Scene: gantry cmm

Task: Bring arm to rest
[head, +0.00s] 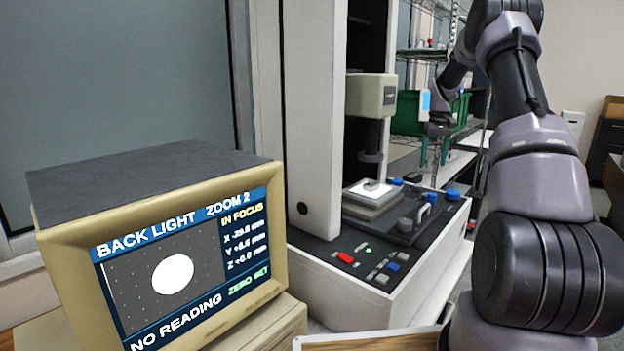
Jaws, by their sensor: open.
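My arm rises on the right side of the head view, bends at the top edge and comes back down to the left. My gripper (434,158) hangs at its end, pointing down, to the right of the measuring machine's column and apart from its stage. Its two fingers are spread, with nothing visible between them. Part of the arm's upper bend is cut off by the top edge of the picture.
A monitor (150,168) at left reads "NO READING". The measuring machine (322,262) has a lit stage (371,204) with a small part (371,185) under its head (371,96). A green bin (406,112) and wire shelves stand behind my gripper. A wooden-edged surface (365,342) is at the bottom.

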